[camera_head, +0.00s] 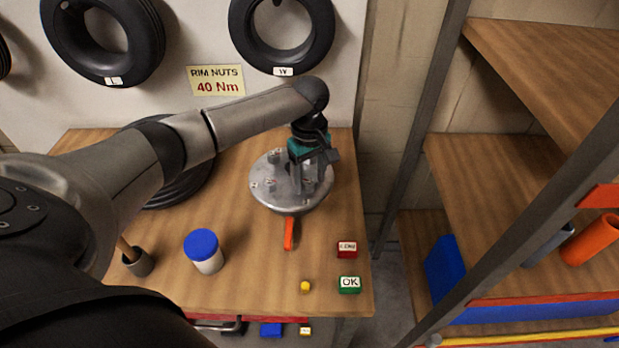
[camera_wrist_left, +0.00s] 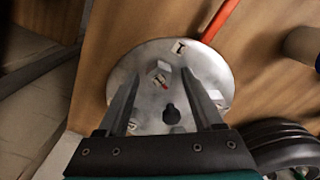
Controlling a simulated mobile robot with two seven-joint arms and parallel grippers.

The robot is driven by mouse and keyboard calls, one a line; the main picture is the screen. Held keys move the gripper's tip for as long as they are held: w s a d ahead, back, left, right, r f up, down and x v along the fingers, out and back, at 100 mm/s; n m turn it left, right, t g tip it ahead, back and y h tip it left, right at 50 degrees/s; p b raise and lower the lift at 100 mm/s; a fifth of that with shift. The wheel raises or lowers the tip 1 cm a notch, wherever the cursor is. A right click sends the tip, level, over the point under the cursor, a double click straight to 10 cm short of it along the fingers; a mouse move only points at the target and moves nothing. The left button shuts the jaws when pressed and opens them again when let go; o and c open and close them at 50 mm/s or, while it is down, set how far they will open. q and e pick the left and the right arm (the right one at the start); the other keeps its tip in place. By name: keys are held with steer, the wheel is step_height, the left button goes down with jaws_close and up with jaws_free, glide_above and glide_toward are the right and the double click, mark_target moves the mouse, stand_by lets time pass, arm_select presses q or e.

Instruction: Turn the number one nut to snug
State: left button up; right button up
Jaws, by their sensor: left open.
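A round grey metal rim (camera_head: 263,197) lies on the wooden bench, with an orange handle (camera_head: 289,233) at its near side. The rim also fills the middle of the left wrist view (camera_wrist_left: 205,65), with the handle (camera_wrist_left: 220,20) at the top. My left gripper (camera_head: 312,168) is over the rim's right part, pointing down. In the left wrist view its two fingers (camera_wrist_left: 160,74) are apart. A nut (camera_wrist_left: 159,80) with a red mark shows between the fingertips; I cannot tell whether they touch it. Another pale nut (camera_wrist_left: 216,96) is beside the right finger. I cannot read which is number one. My right gripper is out of view.
On the bench (camera_head: 240,285) are a blue-lidded jar (camera_head: 204,252), a grey cup (camera_head: 138,262), a red block (camera_head: 346,249), a green OK block (camera_head: 349,284) and a small yellow piece (camera_head: 305,286). A black tyre (camera_head: 190,188) lies left of the rim. Shelving (camera_head: 500,180) stands right.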

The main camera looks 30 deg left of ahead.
arm_select(q)
jaws_close()
stand_by(0.6)
